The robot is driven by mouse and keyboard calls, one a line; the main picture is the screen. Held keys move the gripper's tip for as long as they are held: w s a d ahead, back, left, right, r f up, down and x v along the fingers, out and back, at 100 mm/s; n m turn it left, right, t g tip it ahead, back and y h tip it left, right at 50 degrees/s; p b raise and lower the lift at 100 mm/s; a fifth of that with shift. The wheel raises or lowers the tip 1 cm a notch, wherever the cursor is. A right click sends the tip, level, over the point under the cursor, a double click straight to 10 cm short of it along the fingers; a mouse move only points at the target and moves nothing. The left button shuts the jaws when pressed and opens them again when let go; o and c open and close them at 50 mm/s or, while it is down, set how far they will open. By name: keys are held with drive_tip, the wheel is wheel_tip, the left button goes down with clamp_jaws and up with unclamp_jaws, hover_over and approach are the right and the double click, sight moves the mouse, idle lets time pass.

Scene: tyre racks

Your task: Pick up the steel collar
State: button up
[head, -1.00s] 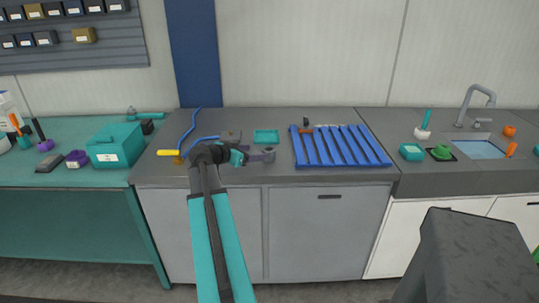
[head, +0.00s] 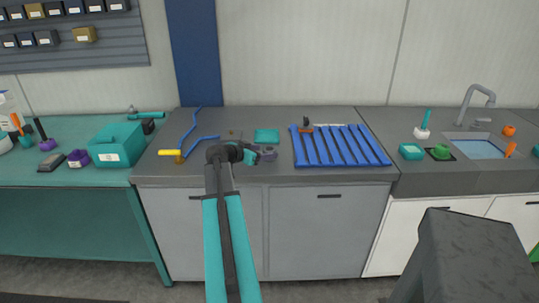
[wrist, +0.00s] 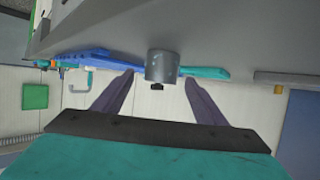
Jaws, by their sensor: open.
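The steel collar (head: 269,154) is a short grey cylinder on the grey worktop (head: 300,176), left of the blue slatted rack. In the wrist view the collar (wrist: 162,66) shows ahead between the two dark purple fingertips, with a gap on each side. My gripper (wrist: 159,77) is open and empty. In the head view my gripper (head: 256,151) is low over the worktop, just left of the collar, and is partly hidden by my own wrist. I cannot tell whether the fingertips reach past the collar's near face.
A blue slatted rack (head: 340,147) stands right of the collar, with a dark-headed tool at its back edge. A blue hose with a yellow handle (head: 170,153) lies to the left. The worktop's front strip is clear.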

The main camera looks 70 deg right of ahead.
sight(266, 152)
drive_tip(key=shift+p+x, duration=0.8)
drive_tip(key=shift+x, duration=1.45)
drive_tip(key=c, duration=1.3)
drive_tip(key=shift+r, duration=0.15)
drive_tip(key=shift+r+b, duration=0.75)
drive_tip(key=shift+r, duration=0.75)
drive_tip(key=s+a+b, duration=0.2)
drive_tip(key=a+b, duration=0.1)
drive_tip(key=a, duration=0.2)
drive_tip(key=s+a+r+b, duration=0.1)
drive_tip(key=a+b, duration=0.2)
drive_tip(key=a, duration=0.2)
drive_tip(key=s+a+b, duration=0.2)
drive_tip(key=a+b, duration=0.1)
drive_tip(key=a, duration=0.1)
drive_tip(key=shift+s+a+r, duration=0.25)
drive_tip(key=shift+s+a, duration=0.1)
drive_tip(key=shift+a, duration=0.05)
